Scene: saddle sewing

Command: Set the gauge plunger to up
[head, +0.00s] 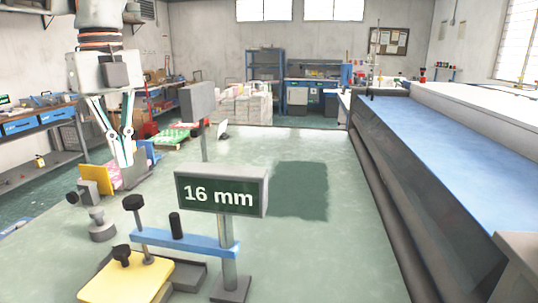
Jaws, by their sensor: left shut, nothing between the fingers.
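The gauge stands at the front of the green table. It has a dark display (220,193) reading "16 mm" on a grey post (229,265). A blue bar (190,242) runs left from the post. A thin rod with a black knob (133,202), which looks like the plunger, passes the bar and reaches down toward a yellow piece (125,283). Whether its lower end touches the yellow piece is unclear. My left gripper (123,162) is shut and empty, pointing down beyond and above the gauge, apart from it. My right gripper is out of view.
A small grey stand with a black knob (101,225) is left of the gauge. A yellow card (92,180) and grey block (133,168) stand near my left gripper. A grey box on a post (197,102) rises behind the display. The green tabletop (330,250) is clear to the right.

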